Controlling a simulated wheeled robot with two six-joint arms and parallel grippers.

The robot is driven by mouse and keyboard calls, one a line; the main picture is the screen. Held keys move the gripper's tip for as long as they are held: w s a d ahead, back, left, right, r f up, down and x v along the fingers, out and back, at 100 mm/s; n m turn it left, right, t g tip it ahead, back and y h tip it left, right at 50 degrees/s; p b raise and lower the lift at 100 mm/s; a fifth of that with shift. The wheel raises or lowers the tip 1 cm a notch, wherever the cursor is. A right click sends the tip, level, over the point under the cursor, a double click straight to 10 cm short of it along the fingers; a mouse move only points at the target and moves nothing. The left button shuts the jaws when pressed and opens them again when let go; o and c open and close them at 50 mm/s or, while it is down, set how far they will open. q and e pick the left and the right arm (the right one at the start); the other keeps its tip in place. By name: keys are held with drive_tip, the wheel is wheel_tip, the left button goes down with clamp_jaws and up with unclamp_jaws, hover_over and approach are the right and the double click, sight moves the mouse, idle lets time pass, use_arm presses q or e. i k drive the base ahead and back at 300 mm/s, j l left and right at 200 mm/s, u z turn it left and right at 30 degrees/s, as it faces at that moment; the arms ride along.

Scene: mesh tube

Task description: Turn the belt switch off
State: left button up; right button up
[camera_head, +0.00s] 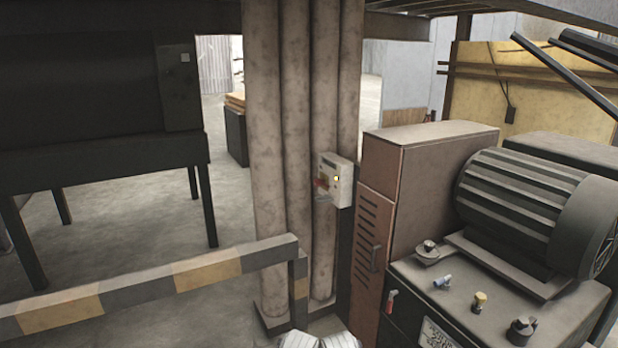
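A pale switch box (340,182) is mounted on the right side of a bundle of tall vertical pipes, near the middle of the view. It has a red switch (321,185) on its left part and a small yellow light (336,179) that looks lit. The exact position of the switch is too small to tell. No gripper can be made out. Only grey rounded parts, perhaps mine, show at the bottom edge, well below the box.
A yellow-and-black striped barrier rail (205,273) crosses the lower left in front of the pipes (293,120). A brown cabinet (375,245) and a machine with a ribbed motor (520,200) stand close on the right. Open floor (150,215) lies behind the rail.

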sight(318, 183)
drive_tip(key=i+j, duration=0.1)
drive_tip(key=i, duration=0.15)
drive_tip(key=i+j, duration=0.1)
drive_tip(key=j, duration=0.25)
drive_tip(key=i+j+z, duration=0.1)
drive_tip(key=j, duration=0.25)
drive_tip(key=i+j, duration=0.1)
drive_tip(key=j, duration=0.25)
drive_tip(key=i+j+z, duration=0.15)
drive_tip(key=i+j, duration=0.15)
drive_tip(key=i+j+z, duration=0.15)
drive_tip(key=i+j, duration=0.15)
drive_tip(key=j, duration=0.15)
drive_tip(key=i+j+z, duration=0.1)
drive_tip(key=i+j, duration=0.15)
drive_tip(key=j, duration=0.2)
drive_tip(key=i+j+z, duration=0.15)
drive_tip(key=i, duration=0.15)
drive_tip(key=i+j+z, duration=0.15)
drive_tip(key=i+j, duration=0.1)
drive_tip(key=i, duration=0.05)
